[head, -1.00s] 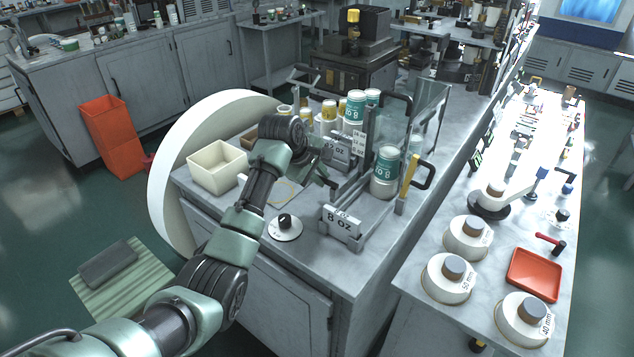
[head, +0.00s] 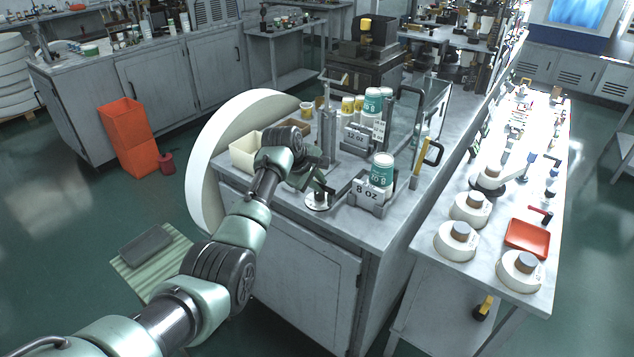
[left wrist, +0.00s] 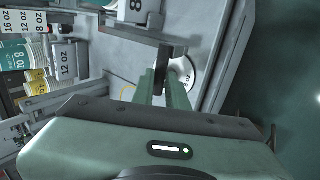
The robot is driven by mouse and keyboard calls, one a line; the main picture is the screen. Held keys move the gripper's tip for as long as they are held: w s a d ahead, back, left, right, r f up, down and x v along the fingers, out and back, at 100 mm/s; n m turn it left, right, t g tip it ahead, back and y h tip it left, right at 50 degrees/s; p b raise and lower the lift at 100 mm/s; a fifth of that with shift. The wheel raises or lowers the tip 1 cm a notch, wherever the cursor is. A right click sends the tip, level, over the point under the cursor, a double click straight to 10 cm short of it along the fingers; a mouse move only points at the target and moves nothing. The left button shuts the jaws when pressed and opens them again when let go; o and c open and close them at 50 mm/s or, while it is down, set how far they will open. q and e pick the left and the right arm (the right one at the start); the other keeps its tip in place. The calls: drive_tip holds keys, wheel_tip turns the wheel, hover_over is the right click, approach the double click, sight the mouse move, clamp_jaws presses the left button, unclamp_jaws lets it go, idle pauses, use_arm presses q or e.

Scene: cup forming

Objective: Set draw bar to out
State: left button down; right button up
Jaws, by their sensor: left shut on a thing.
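In the left wrist view, the gripper's green fingers (left wrist: 162,92) are shut on a dark upright bar, which looks like the draw bar (left wrist: 161,64). The bar meets a grey rail (left wrist: 125,34) of the 8 oz holder. A green-and-white 8 oz cup stack (head: 382,168) stands upright right behind the 8 OZ sign (head: 367,193). My gripper hides most of the bar in the head view. My right gripper does not show.
A cream bin (head: 246,152) stands left of my gripper. The 12 OZ holder (head: 355,138) and more cups are behind. A yellow-handled piece (head: 419,160) stands at right. The counter's front edge is close to the dial. A gap separates the right-hand table (head: 478,272).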

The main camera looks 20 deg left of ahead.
use_arm(q)
drive_tip(key=shift+s+f, duration=0.15)
drive_tip(key=shift+f, duration=0.05)
drive_tip(key=c, duration=1.4)
unclamp_jaws()
drive_tip(key=shift+s+a, duration=0.1)
drive_tip(key=shift+r, duration=0.15)
drive_tip(key=shift+r, duration=0.15)
drive_tip(key=b+v, duration=0.1)
drive_tip(key=v, duration=0.6)
drive_tip(key=shift+s+r+b, duration=0.2)
drive_tip(key=shift+s+b, duration=0.05)
drive_tip(key=shift+b, duration=0.05)
drive_tip(key=shift+f, duration=0.1)
